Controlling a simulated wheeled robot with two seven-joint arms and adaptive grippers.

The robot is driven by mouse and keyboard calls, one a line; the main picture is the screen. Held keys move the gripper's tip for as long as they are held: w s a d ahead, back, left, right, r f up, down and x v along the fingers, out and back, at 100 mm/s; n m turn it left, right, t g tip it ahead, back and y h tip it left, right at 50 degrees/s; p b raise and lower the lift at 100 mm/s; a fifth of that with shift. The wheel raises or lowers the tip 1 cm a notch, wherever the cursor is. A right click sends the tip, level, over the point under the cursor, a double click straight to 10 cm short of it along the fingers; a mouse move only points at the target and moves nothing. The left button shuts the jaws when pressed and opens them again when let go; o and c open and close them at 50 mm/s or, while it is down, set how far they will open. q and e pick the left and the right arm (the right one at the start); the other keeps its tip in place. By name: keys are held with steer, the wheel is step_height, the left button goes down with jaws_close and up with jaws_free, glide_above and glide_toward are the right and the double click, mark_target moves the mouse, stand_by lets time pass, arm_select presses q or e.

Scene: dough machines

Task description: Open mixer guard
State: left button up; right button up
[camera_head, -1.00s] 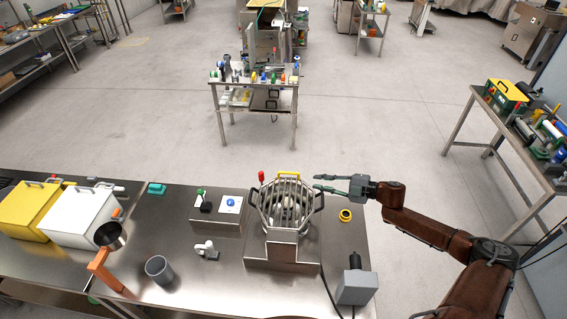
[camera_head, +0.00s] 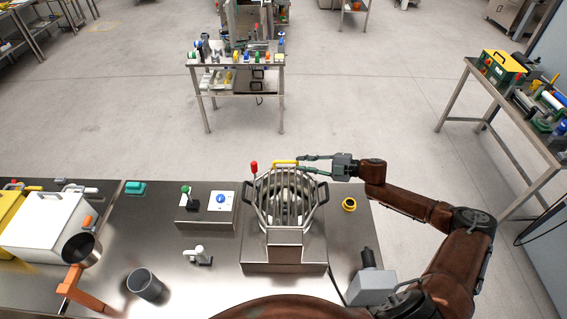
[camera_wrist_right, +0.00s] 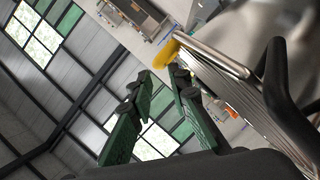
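The mixer (camera_head: 284,255) stands on the steel bench with its barred guard (camera_head: 268,205) down over the bowl. The guard's yellow handle (camera_head: 286,162) is at the top far edge; it also shows in the right wrist view (camera_wrist_right: 166,54). My right gripper (camera_head: 302,162) comes in from the right at the handle, its fingers pointing left. In the right wrist view my right gripper (camera_wrist_right: 162,78) has its green fingers apart, with the handle just beyond the tips. I cannot tell whether they touch it. My left gripper is in neither view.
A red-knobbed lever (camera_head: 254,168) stands at the mixer's left. A control box (camera_head: 207,222) with a blue dial is left of it. A yellow ring (camera_head: 349,204) and a grey box (camera_head: 371,285) lie to the right. A grey cup (camera_head: 146,285) stands at front left.

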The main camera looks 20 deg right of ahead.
mark_target(291, 162)
steer(key=b+x, duration=0.2)
steer(key=x, duration=0.4)
steer(key=shift+w+a+f, duration=0.1)
steer(key=shift+w+a, duration=0.25)
steer(key=shift+a, duration=0.1)
steer(key=shift+c, duration=0.4)
jaws_close()
